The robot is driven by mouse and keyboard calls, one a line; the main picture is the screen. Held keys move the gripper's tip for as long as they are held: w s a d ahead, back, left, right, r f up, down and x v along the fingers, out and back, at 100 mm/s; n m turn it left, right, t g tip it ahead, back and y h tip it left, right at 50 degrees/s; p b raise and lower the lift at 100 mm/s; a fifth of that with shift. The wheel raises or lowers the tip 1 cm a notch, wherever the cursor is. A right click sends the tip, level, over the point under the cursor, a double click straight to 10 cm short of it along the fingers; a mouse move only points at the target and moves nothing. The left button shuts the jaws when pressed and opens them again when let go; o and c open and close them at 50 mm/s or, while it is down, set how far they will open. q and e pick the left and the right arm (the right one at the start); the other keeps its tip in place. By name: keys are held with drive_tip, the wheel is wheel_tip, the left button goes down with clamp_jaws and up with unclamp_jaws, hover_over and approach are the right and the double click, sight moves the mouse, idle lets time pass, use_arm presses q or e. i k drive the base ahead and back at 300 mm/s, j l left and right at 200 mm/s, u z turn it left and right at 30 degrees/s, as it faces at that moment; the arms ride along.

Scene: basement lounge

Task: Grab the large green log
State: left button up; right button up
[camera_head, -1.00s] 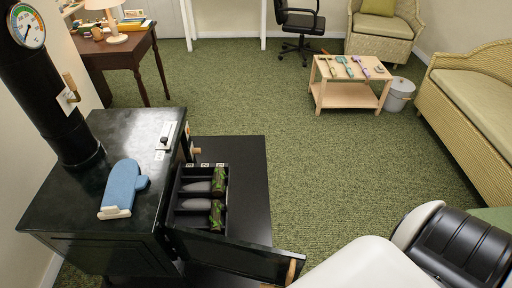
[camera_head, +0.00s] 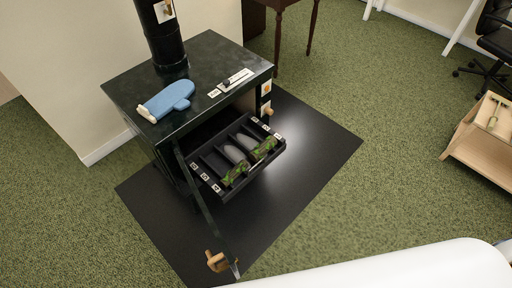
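Two dark grey pieces with mottled green ends lie in separate slots of a black slotted rack (camera_head: 209,183) that sticks out of the open black stove (camera_head: 150,82). The left green end (camera_head: 234,175) is nearer the rack's left side. The right green end (camera_head: 263,148) is farther right. I cannot tell which is the large green log. Small white number labels line the rack. Neither of my grippers is in view; a white part of me covers the bottom right.
The stove door (camera_head: 205,215) hangs open toward me with a wooden handle (camera_head: 217,261). A blue oven mitt (camera_head: 168,100) lies on the stove top. A black floor mat (camera_head: 315,140) surrounds the stove. Green carpet is clear to its right; a low wooden table (camera_head: 482,150) stands at far right.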

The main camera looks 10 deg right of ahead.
sight(261, 149)
drive_tip(key=i+l+u, duration=0.2)
drive_tip(key=l+u, duration=0.25)
drive_tip(key=l, duration=0.15)
drive_tip(key=l+u, duration=0.95)
drive_tip(key=l, duration=0.3)
drive_tip(key=k+l+u, duration=0.1)
drive_tip(key=l+u, duration=0.35)
drive_tip(key=l, duration=0.15)
drive_tip(key=l+u, duration=0.45)
drive_tip(key=l, duration=1.6)
